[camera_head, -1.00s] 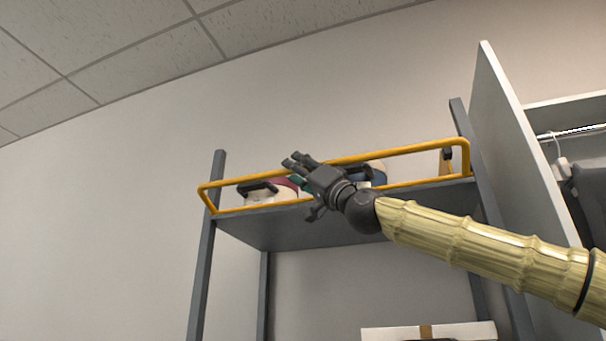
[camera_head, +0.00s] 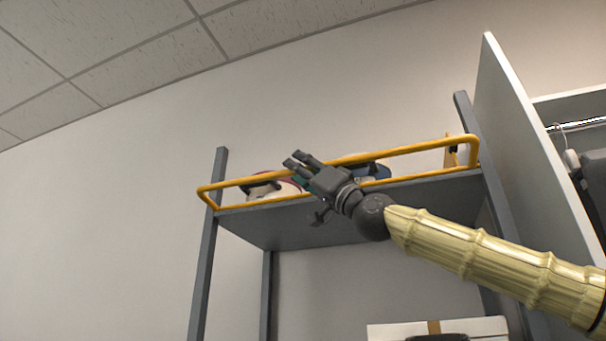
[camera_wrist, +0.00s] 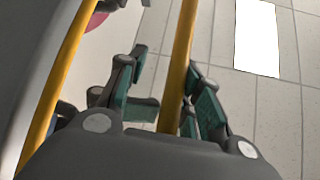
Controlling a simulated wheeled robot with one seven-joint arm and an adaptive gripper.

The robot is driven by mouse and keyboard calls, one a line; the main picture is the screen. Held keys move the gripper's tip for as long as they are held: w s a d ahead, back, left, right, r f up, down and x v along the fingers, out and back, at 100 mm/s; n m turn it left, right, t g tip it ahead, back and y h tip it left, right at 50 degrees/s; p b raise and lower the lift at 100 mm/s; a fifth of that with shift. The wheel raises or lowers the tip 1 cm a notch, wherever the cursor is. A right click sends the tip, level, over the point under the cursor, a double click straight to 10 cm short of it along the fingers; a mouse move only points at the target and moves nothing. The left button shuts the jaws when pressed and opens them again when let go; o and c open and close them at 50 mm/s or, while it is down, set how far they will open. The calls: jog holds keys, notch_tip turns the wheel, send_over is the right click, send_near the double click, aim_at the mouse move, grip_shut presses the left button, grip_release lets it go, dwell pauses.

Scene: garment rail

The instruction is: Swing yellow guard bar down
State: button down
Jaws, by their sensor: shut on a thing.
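The yellow guard bar (camera_head: 420,149) is a rectangular frame along the front of a high grey shelf (camera_head: 290,229). Its upper rail stands above its lower rail, so it is still raised. My gripper (camera_head: 303,161) is at the middle of the upper rail, reaching up from the lower right. In the wrist view, the green-padded fingers of my gripper (camera_wrist: 168,88) lie on either side of the yellow rail (camera_wrist: 182,45) and are shut on it. The exact pad contact is partly hidden by the fingers.
A white-and-dark item (camera_head: 267,190) and a blue item (camera_head: 371,171) sit behind the bar. Grey posts (camera_head: 205,270) hold the shelf. A tall white panel (camera_head: 520,150) and a clothes rail (camera_head: 585,124) stand at right. A white box (camera_head: 480,328) is below. The left side is open.

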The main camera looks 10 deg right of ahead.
jog(key=shift+s+a+f+b, duration=0.15)
jog(key=shift+s+f+b, duration=0.15)
jog(key=shift+f, duration=0.3)
jog(key=shift+s+a+f+b, duration=0.1)
jog(key=shift+s+f+b, duration=0.1)
jog(key=shift+f+b, duration=0.3)
jog(key=shift+f, duration=0.1)
jog(key=c, duration=1.4)
grip_release()
jog(key=shift+s, duration=0.1)
jog(key=shift+s+d, duration=0.1)
jog(key=shift+s, duration=0.2)
jog(key=shift+w+d, duration=0.1)
jog(key=shift+w, duration=0.05)
